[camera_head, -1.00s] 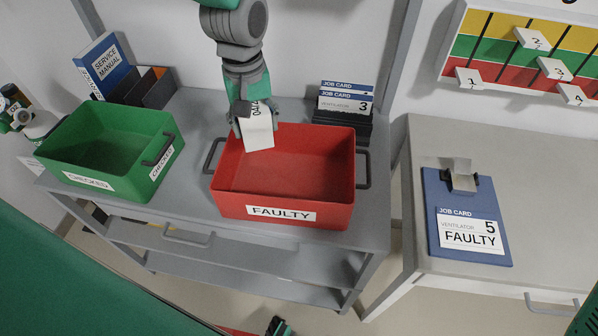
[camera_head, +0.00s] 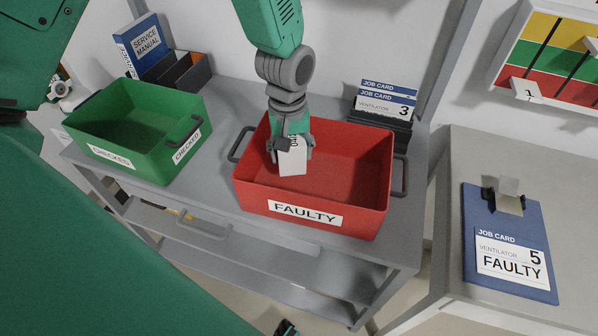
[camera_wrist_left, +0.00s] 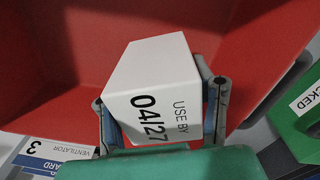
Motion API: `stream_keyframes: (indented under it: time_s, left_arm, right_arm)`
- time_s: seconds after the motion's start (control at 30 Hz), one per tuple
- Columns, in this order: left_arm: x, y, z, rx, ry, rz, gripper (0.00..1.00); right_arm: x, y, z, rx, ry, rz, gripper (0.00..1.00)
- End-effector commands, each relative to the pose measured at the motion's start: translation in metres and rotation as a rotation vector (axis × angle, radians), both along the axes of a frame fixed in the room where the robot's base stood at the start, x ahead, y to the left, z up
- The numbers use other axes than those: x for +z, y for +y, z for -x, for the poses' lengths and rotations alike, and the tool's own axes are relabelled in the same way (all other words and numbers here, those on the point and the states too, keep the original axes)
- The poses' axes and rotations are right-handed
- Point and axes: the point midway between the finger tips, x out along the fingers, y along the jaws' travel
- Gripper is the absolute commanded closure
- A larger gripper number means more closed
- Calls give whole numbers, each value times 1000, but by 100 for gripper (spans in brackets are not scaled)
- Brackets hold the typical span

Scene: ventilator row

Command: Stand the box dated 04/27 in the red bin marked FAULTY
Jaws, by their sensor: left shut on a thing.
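My left gripper (camera_head: 291,148) is shut on a white box (camera_head: 292,162) in the head view. In the left wrist view the box (camera_wrist_left: 155,85) reads "USE BY 04/27" and sits between the two fingers (camera_wrist_left: 160,112). The red bin (camera_head: 345,165) marked FAULTY stands on the grey bench. The gripper and box are over the left part of its opening. The red inside of the bin (camera_wrist_left: 95,40) lies beyond the box in the wrist view. I cannot tell whether the box touches the bin floor.
A green bin (camera_head: 130,150) marked CHECKED stands left of the red bin. Job cards in a holder (camera_head: 385,105) stand behind the red bin's right side. A blue clipboard (camera_head: 510,240) reading FAULTY lies on the table at right. A service manual (camera_head: 145,45) stands at back left.

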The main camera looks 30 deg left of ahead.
Motion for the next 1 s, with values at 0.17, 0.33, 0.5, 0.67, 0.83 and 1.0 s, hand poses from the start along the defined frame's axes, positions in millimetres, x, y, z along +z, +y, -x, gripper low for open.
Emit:
stream_keyframes:
  time_s: [0.17,0.33,0.5,0.67,0.83,1.0]
  left_arm:
    - [-17,0,-1,1,0,0,80]
    - [-37,0,1,1,2,-1,80]
    - [-53,-1,0,0,0,-1,80]
    - [-52,0,0,0,-2,0,80]
    - [-55,0,0,1,-2,0,41]
    - [-55,0,0,1,-1,-1,30]
  right_arm:
    - [-1,0,0,0,0,0,60]
    - [-2,0,0,0,0,0,60]
    - [-3,0,0,0,0,0,60]
    - [-3,0,0,0,0,0,60]
    - [-4,0,0,0,0,0,60]
    - [-3,0,0,0,0,0,60]
